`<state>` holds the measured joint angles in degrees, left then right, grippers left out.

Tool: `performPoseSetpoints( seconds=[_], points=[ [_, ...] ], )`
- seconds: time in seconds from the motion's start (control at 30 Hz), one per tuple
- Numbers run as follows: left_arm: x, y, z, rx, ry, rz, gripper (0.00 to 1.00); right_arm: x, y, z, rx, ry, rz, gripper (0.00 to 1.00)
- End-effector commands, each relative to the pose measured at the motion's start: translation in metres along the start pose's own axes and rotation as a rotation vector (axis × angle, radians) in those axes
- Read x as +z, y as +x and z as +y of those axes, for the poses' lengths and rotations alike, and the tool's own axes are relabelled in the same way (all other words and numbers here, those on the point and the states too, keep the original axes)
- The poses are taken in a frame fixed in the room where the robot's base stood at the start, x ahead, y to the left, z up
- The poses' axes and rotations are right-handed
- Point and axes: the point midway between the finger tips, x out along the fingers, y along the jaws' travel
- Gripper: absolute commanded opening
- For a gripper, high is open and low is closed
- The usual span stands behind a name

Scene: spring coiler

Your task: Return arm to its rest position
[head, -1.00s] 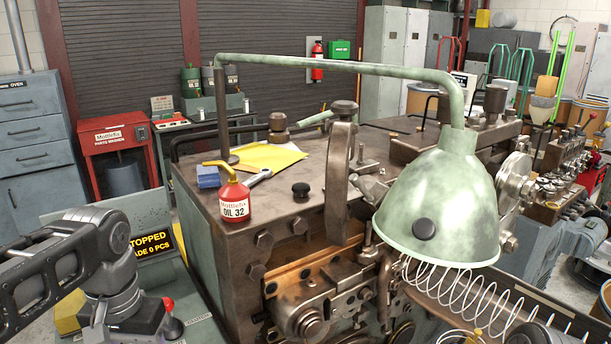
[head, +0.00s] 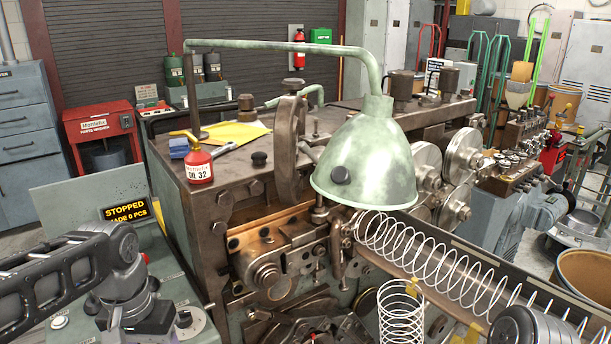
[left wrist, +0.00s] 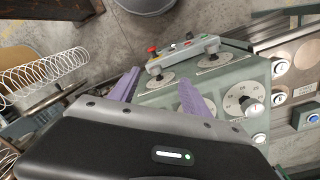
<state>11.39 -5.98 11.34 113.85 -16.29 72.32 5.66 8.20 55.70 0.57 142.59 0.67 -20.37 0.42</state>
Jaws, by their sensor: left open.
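My left arm (head: 75,270) comes in from the left in the head view, over the control panel below the sign reading STOPPED (head: 127,211). Its fingertips are out of that picture. In the left wrist view my left gripper (left wrist: 157,86) has its two purple fingers apart, with nothing between them. Beyond them is the green control panel (left wrist: 262,72) with dials, buttons and a small grey bar with a red knob. Whether the fingers touch the panel cannot be told. My right gripper is not in view.
The coiler (head: 225,245) fills the middle, with a green lamp shade (head: 368,160) hanging over its front. A long wire spring (head: 430,255) lies along a trough at right. A red oil can (head: 199,163) stands on top. Concrete floor (left wrist: 110,35) shows beside the panel.

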Motion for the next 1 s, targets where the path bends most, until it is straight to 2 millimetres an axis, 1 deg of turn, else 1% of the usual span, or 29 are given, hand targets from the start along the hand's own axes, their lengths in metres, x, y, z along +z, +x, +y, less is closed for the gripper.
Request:
performPoseSetpoints(
  seconds=[0.03, 0.17, 0.27, 0.37, 0.47, 0.5, 0.57, 0.6, 0.67, 0.7, 0.8, 0.83, 0.9, 1.0],
  points=[
    [-0.003, 0.011, 0.005, 0.012, 0.008, -0.004, 0.56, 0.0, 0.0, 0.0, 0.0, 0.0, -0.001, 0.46],
    [-0.015, 0.046, 0.019, 0.055, 0.025, -0.004, 0.56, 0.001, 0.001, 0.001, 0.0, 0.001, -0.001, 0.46],
    [-0.022, 0.081, 0.034, 0.095, 0.035, -0.003, 0.56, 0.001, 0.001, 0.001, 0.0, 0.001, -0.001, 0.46],
    [-0.027, 0.124, 0.053, 0.145, 0.04, -0.004, 0.56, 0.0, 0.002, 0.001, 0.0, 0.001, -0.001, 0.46],
    [-0.024, 0.18, 0.079, 0.205, 0.035, -0.008, 0.56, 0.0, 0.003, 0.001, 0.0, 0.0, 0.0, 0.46],
    [-0.018, 0.208, 0.091, 0.232, 0.029, -0.012, 0.56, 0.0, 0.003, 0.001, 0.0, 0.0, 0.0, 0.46],
    [-0.005, 0.251, 0.111, 0.271, 0.011, -0.015, 0.56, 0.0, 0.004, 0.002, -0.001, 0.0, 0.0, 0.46],
    [0.008, 0.28, 0.123, 0.292, -0.007, -0.017, 0.56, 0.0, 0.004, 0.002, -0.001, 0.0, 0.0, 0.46],
    [0.03, 0.319, 0.139, 0.315, -0.038, -0.018, 0.56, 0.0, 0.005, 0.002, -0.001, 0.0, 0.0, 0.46],
    [0.046, 0.34, 0.146, 0.322, -0.058, -0.017, 0.56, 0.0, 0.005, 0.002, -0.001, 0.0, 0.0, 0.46],
    [0.085, 0.38, 0.158, 0.321, -0.101, -0.014, 0.56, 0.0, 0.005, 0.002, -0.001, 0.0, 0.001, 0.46],
    [0.095, 0.388, 0.159, 0.318, -0.111, -0.012, 0.56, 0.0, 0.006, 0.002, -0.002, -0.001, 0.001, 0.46],
    [0.113, 0.401, 0.161, 0.308, -0.13, -0.008, 0.56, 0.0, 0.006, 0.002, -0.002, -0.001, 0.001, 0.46],
    [0.128, 0.411, 0.161, 0.296, -0.143, -0.001, 0.56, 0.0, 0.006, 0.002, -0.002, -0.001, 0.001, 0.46]
  ],
)
